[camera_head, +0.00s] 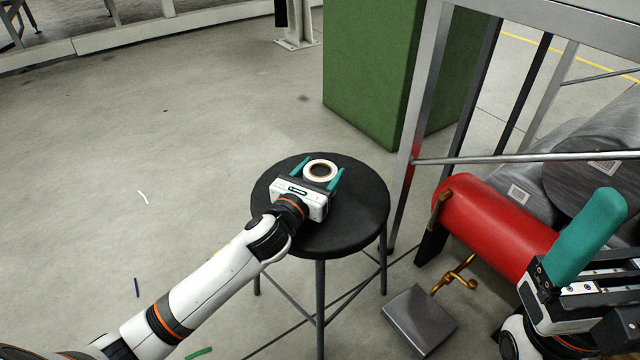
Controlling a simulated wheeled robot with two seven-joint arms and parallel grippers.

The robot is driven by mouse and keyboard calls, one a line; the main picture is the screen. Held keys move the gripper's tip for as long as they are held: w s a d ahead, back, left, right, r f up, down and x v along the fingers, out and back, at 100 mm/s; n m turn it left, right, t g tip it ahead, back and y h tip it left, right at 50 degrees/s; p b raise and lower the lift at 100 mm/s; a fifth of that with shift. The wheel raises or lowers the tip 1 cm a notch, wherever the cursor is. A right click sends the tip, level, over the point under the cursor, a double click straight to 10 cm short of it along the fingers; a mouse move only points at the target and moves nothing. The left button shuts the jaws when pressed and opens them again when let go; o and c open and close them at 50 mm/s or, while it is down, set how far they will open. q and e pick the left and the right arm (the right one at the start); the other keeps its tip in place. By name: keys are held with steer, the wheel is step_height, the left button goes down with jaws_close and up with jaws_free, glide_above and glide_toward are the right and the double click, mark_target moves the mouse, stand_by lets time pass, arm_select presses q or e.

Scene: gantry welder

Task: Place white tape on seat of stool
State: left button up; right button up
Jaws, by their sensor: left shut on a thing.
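A round black stool seat (350,222) on grey metal legs stands in the middle of the view. My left gripper (320,174) is over the seat, its two teal fingers shut on the roll of white tape (320,163). The tape lies flat, ring opening up, with a tan inner core. I cannot tell whether it touches the seat or is held just above it. My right gripper (590,235) is at the right edge, with one teal finger clearly seen; its opening is not clear.
A green box-like block (365,70) stands behind the stool. A metal frame table (415,120) rises to the right. A red cylinder (490,225), a brass valve (458,275) and a grey metal box (420,320) lie right of the stool. The floor at left is mostly clear.

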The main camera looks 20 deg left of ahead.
arm_select(q)
steer(key=shift+f, duration=0.5)
steer(key=shift+r, duration=0.1)
steer(key=shift+f, duration=0.2)
steer(key=o, duration=1.1)
steer(key=shift+c, duration=0.2)
